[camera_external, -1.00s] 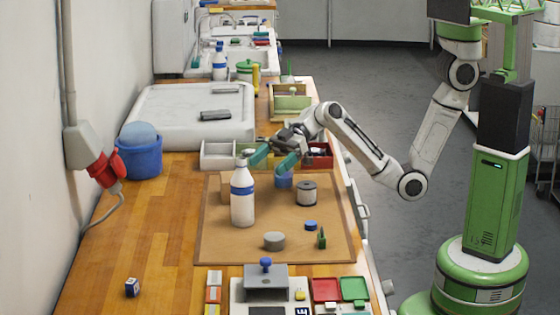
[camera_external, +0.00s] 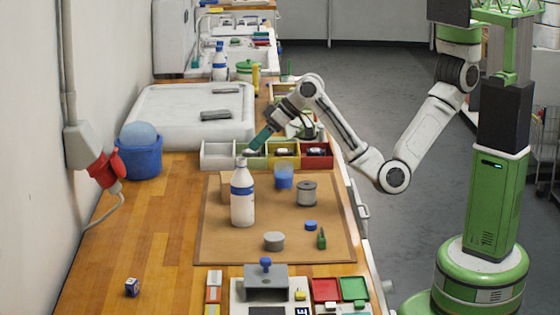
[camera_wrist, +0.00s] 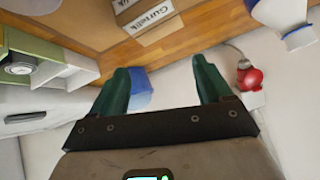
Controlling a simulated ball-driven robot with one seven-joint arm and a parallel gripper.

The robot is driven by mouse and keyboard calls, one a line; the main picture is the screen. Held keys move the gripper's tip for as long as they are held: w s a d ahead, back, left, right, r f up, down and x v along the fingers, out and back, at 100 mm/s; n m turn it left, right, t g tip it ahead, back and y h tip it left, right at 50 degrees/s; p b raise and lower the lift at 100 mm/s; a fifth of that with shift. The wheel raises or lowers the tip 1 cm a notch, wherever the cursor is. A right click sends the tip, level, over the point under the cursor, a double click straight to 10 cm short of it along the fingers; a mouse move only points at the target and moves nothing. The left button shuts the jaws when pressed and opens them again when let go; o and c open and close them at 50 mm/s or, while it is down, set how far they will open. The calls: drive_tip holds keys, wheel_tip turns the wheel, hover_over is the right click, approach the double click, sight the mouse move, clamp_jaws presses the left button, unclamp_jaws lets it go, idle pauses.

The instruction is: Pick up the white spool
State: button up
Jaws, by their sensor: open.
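A pale spool with a darker grey winding (camera_external: 306,194) stands upright on the brown mat (camera_external: 225,252) in the external view, right of the white bottle. It is the only spool I can make out, and I cannot pick it out in the wrist view. My gripper (camera_external: 257,144) is open and empty, above the row of small bins and behind the bottle, well apart from the spool. In the external view its green fingers overlap. In the wrist view my gripper (camera_wrist: 162,72) shows two spread green fingers with nothing between them.
A white bottle with blue bands (camera_external: 242,200) stands between the mat's left and middle. A blue translucent cup (camera_external: 284,178), a grey disc (camera_external: 274,241), a blue cap (camera_external: 310,225) and a green item (camera_external: 321,239) surround the spool. A blue bucket (camera_external: 140,160) stands left.

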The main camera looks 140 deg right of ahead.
drive_tip(key=s+a+f+m+g+y, duration=0.1)
drive_tip(key=s+a+m+g, duration=0.1)
drive_tip(key=a+m+g, duration=0.15)
drive_tip(key=m+g+y, duration=0.3)
drive_tip(key=m, duration=0.2)
approach(307, 185)
drive_tip(key=shift+w+d+f+b, duration=0.15)
drive_tip(key=shift+w+f+b, duration=0.15)
drive_tip(key=shift+w+f, duration=0.1)
drive_tip(key=shift+s+f+g, duration=0.1)
drive_tip(key=shift+f+g, duration=0.1)
drive_tip(key=shift+g, duration=0.05)
drive_tip(key=f, duration=0.5)
drive_tip(key=shift+d, duration=0.3)
drive_tip(key=shift+s+d+f+p, duration=0.1)
drive_tip(key=shift+d+f, duration=0.05)
drive_tip(key=shift+f, duration=0.7)
drive_tip(key=shift+s+d+f+p, duration=0.15)
drive_tip(key=shift+f, duration=0.75)
drive_tip(key=shift+s+d+f+p, duration=0.1)
drive_tip(key=shift+d+f, duration=0.05)
drive_tip(key=shift+f, duration=0.7)
drive_tip(key=shift+c, duration=0.4)
drive_tip(key=c, duration=0.8)
